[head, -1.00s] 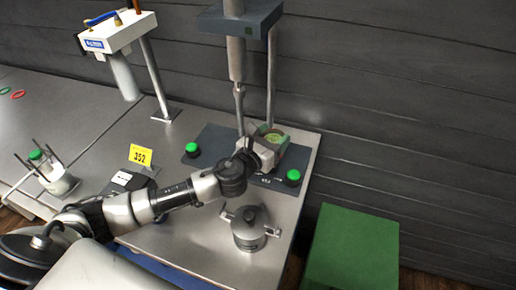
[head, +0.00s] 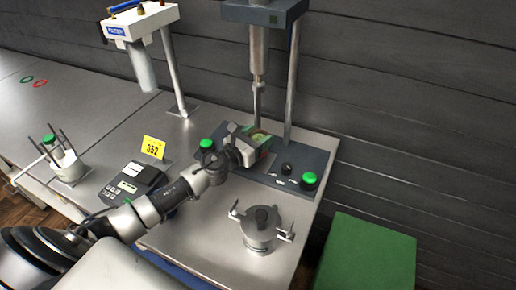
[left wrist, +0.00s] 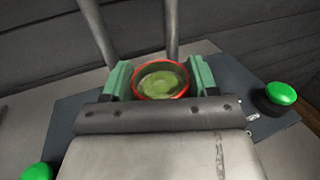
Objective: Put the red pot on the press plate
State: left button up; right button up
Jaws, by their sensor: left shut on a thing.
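The red pot (left wrist: 162,80) has a red rim and holds a greenish, leafy content. It sits between the two green fingers of my left gripper (left wrist: 160,82), which is shut on it. In the head view the pot (head: 258,137) shows only in part between the fingers of my left gripper (head: 257,144). The press plate (head: 318,160) is a dark blue-grey slab with green buttons. The pot is over the plate, by the lower end of the press rod (head: 257,102). I cannot tell whether its base touches the plate. My right gripper is out of view.
A lidded metal pot (head: 262,232) stands in front of the plate. Green buttons (head: 206,144) and (head: 309,179) flank my arm. A yellow 352 card (head: 153,147), a black device (head: 132,184) and a pronged holder (head: 68,163) are on the left. A green box (head: 366,256) is at right.

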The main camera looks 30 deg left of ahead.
pick_arm(q)
notch_tip(320, 180, down, 3)
jog(key=shift+b, duration=0.5)
jog(key=shift+f, duration=0.15)
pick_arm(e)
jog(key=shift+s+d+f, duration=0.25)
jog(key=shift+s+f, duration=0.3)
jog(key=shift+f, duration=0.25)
pick_arm(q)
jog(key=shift+f, duration=0.1)
jog(key=o, duration=1)
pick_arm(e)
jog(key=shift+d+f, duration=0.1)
